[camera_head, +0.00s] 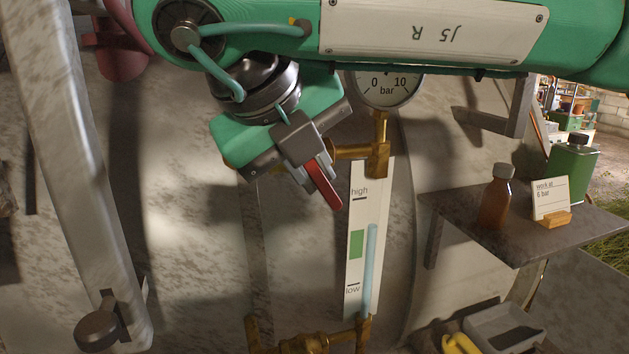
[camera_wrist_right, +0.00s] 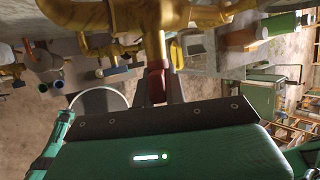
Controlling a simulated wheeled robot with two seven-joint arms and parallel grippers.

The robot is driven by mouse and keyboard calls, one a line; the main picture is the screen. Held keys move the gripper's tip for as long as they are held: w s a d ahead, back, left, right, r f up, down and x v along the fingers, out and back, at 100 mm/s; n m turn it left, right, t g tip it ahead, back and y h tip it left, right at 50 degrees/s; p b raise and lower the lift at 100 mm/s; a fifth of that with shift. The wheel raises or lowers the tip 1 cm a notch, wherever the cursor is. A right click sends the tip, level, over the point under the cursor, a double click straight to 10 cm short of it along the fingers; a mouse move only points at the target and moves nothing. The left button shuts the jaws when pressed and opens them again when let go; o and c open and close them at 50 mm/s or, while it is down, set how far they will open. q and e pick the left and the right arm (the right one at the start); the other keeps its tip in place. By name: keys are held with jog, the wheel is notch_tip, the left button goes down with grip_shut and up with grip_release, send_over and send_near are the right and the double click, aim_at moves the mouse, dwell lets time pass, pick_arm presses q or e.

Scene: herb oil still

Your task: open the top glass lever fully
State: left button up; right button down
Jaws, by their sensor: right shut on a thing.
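The top glass lever, a red handle (camera_head: 324,188), sits by the brass fitting (camera_head: 376,152) at the upper end of the sight glass (camera_head: 371,265). In the head view it slants down to the right. My right gripper (camera_head: 316,176) is shut on it, one grey finger on each side. In the right wrist view the red lever (camera_wrist_right: 157,80) shows between the dark fingers, below brass piping (camera_wrist_right: 150,16). The lever's pivot is mostly hidden behind my gripper. My left gripper is not in view.
A pressure gauge (camera_head: 388,88) sits just above the brass fitting, close to my right arm. Brass pipework (camera_head: 305,343) lies at the glass's lower end. At right, a shelf (camera_head: 478,222) holds a brown bottle (camera_head: 496,197), a green bottle (camera_head: 572,168) and a card (camera_head: 550,196).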

jog(key=h, duration=0.1)
jog(key=t+h, duration=0.1)
jog(key=h, duration=0.1)
jog(key=shift+s+a+f+n, duration=0.1)
jog(key=shift+a+n, duration=0.1)
jog(key=shift+n, duration=0.2)
jog(key=shift+a+f+n+t+h, duration=0.15)
jog(key=shift+n+t+h, duration=0.25)
jog(key=shift+t+h, duration=0.6)
jog(key=t+h+b, duration=0.1)
jog(key=h, duration=0.1)
jog(key=n+t+h+b, duration=0.1)
jog(key=h, duration=0.1)
jog(key=shift+f+n, duration=0.3)
jog(key=shift+f, duration=0.05)
jog(key=shift+h, duration=0.4)
jog(key=shift+t, duration=0.3)
jog(key=c, duration=1.5)
grip_release()
jog(key=shift+o, duration=0.2)
jog(key=shift+a+f, duration=0.1)
